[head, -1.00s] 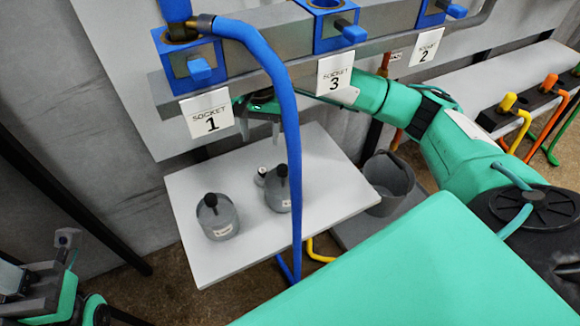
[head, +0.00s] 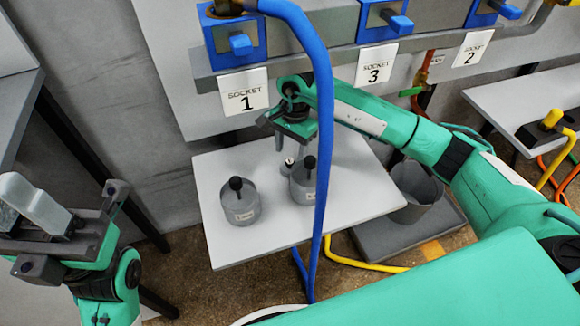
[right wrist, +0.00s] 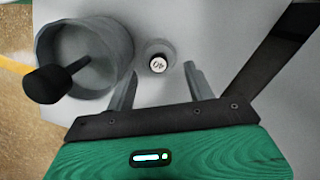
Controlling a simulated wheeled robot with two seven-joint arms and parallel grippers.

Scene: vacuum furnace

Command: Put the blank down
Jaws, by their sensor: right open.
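The blank is a small grey cylinder with a pale marked top. It stands upright on the white shelf (head: 345,205), beside the right-hand lidded pot, in the head view (head: 289,162) and the right wrist view (right wrist: 158,64). My right gripper (head: 290,143) is open at the blank's back side. In the right wrist view, the two fingers of this gripper (right wrist: 160,82) are apart with nothing between them, and the blank is just beyond their tips. My left gripper (head: 38,212) is at the far left, away from the shelf; its jaw state is unclear.
Two grey pots with black knobs, left (head: 240,203) and right (head: 303,183), stand on the shelf. A blue hose (head: 322,130) hangs in front of it. Socket 1 (head: 236,40) is above. A grey bucket (head: 417,190) stands right of the shelf. The shelf's front is clear.

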